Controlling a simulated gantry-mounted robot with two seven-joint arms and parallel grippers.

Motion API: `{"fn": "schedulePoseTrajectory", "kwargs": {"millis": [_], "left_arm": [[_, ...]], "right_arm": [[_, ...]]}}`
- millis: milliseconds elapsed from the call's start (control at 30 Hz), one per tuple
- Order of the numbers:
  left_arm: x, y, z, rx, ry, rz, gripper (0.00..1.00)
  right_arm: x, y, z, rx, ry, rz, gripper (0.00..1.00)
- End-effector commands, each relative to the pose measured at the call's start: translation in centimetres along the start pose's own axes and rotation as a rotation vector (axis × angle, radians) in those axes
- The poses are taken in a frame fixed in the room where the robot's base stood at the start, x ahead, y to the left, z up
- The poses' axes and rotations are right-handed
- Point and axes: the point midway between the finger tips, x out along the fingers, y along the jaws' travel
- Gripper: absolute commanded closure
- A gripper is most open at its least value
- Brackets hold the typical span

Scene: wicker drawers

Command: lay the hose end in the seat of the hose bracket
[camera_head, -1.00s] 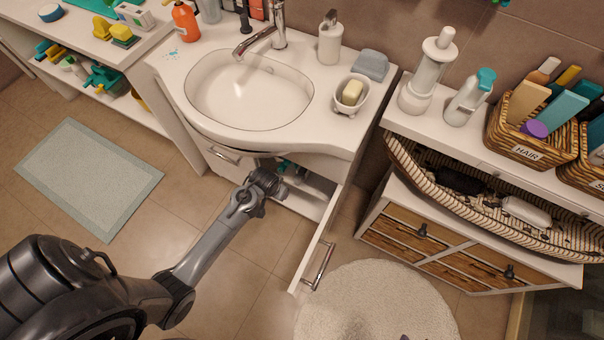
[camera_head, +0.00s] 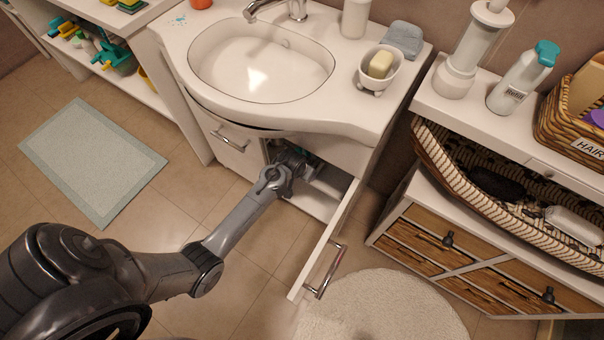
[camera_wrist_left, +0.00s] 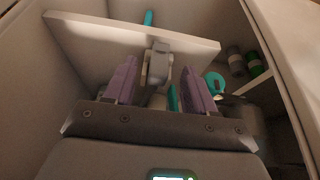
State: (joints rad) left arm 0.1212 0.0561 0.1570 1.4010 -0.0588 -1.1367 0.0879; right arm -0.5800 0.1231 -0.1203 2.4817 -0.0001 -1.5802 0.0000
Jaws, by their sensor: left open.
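My left arm reaches into the open cabinet under the sink in the head view; its gripper is hidden inside. In the left wrist view my left gripper (camera_wrist_left: 161,88) is open, with two purple fingers apart. A grey-white fitting (camera_wrist_left: 159,62) shows between and beyond the fingers, against a white panel (camera_wrist_left: 95,40). A teal piece (camera_wrist_left: 148,18) sticks up behind the panel's top edge, and another teal piece (camera_wrist_left: 173,98) lies low between the fingers. I cannot tell which of these is the hose end or the hose bracket, nor whether a finger touches them. My right gripper is not in view.
The cabinet door (camera_head: 325,243) stands open to the right of my arm. The sink (camera_head: 262,62) overhangs the opening. In the wrist view, a teal ring-shaped thing (camera_wrist_left: 214,83) and green-marked containers (camera_wrist_left: 253,64) are at the right, near the cabinet side.

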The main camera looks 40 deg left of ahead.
Motion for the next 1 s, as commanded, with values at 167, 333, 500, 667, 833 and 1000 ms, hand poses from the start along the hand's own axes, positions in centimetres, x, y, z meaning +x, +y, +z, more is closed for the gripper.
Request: {"fn": "schedulePoseTrajectory", "kwargs": {"millis": [167, 333, 500, 667, 833, 1000], "left_arm": [[2.7, 0.0, 0.1, 0.0, 0.001, -0.001, 0.45], [3.9, 0.0, 0.0, 0.0, 0.001, -0.001, 0.45], [4.3, 0.0, 0.0, 0.0, 0.001, -0.001, 0.45], [4.2, 0.0, 0.0, 0.0, 0.001, -0.001, 0.45], [4.2, 0.0, 0.0, 0.0, 0.001, 0.0, 0.57], [4.2, 0.0, 0.0, 0.0, 0.001, 0.0, 0.83]], "right_arm": [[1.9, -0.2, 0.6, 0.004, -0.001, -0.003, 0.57], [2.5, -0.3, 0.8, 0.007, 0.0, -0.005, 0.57], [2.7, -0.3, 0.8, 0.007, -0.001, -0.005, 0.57], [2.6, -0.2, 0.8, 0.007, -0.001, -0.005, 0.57], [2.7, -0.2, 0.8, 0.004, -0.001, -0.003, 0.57], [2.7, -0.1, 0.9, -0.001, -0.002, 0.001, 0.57]]}}
